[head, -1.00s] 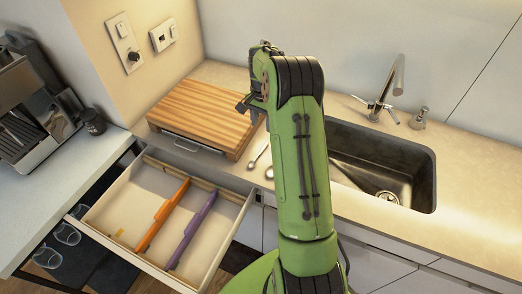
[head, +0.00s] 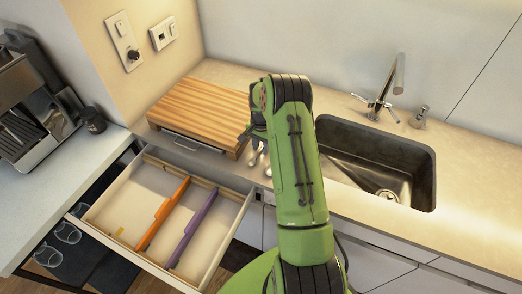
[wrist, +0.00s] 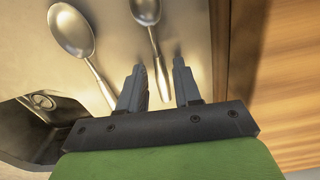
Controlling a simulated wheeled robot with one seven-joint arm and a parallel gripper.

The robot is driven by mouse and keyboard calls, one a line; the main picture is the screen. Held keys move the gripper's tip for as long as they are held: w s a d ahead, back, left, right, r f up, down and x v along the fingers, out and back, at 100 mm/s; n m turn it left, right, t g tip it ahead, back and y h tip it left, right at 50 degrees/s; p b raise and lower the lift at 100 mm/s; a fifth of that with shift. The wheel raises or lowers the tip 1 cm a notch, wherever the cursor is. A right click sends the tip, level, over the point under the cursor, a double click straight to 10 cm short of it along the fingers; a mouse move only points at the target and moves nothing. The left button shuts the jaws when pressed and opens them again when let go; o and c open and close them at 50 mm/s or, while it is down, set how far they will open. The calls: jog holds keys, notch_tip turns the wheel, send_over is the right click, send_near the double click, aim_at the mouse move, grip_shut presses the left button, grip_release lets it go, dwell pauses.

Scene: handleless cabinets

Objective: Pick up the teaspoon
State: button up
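Two metal spoons lie on the counter. In the wrist view the smaller one, seemingly the teaspoon (wrist: 146,12), has its bowl at the top edge and its handle running down between my fingers. The larger spoon (wrist: 71,29) lies to its left, outside my fingers. My gripper (wrist: 157,72) is open, with a finger on each side of the smaller spoon's handle; I cannot tell the remaining height above it. In the head view the spoons (head: 254,158) show only partly beside my arm, which hides most of the gripper.
A wooden cutting board (head: 203,112) lies left of the spoons, close by my gripper in the wrist view (wrist: 290,80). The sink (head: 385,165) is to the right. An open drawer (head: 130,225) with orange and purple dividers juts out in front.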

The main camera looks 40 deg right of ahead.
aim_at(261, 148)
grip_shut()
jog(key=shift+r, duration=0.1)
notch_tip(261, 148, up, 10)
dwell(0.3)
